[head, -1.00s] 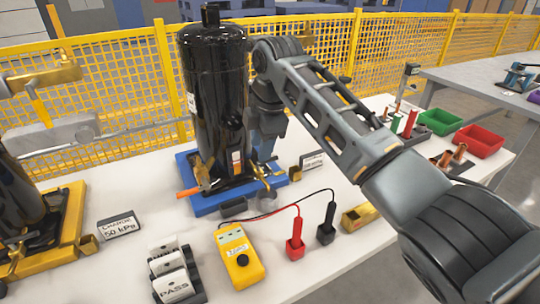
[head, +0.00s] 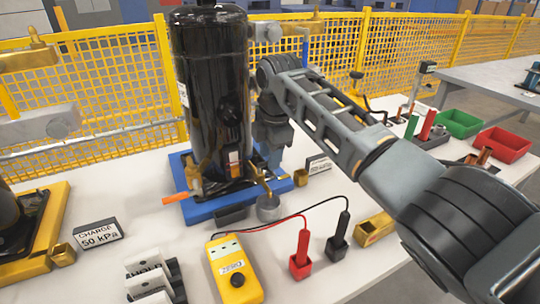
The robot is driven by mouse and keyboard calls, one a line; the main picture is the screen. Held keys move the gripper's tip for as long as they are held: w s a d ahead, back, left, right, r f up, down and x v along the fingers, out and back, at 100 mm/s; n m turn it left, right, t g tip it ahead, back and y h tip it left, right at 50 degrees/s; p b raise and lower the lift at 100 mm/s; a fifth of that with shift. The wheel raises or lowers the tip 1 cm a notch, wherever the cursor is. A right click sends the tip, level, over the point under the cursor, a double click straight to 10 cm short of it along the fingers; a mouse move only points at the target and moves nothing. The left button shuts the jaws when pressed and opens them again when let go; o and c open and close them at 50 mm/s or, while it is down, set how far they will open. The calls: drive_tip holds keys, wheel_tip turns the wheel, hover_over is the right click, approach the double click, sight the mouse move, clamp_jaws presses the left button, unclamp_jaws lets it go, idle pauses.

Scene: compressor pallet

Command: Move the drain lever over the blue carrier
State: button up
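The blue carrier (head: 205,210) lies on the white table under a tall black compressor (head: 210,95). A short orange handle (head: 176,199), which looks like the drain lever, sticks out level past the carrier's left edge. Brass fittings (head: 193,180) sit just above it, at the compressor's left foot. Another brass fitting (head: 262,180) stands at the right foot, above a small grey round part (head: 268,208). My arm reaches in from the right, and its wrist is beside the compressor's right side. My gripper's fingers do not show; the compressor seems to hide them.
In front stand a yellow meter (head: 234,270) with red (head: 300,262) and black (head: 338,245) probes, and a brass box (head: 374,228). A yellow carrier (head: 40,240) is at left. Green (head: 459,123) and red (head: 503,145) bins stand at right. A yellow mesh fence (head: 110,85) runs behind.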

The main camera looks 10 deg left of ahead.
drive_tip(key=shift+f, duration=0.25)
clamp_jaws()
idle(0.3)
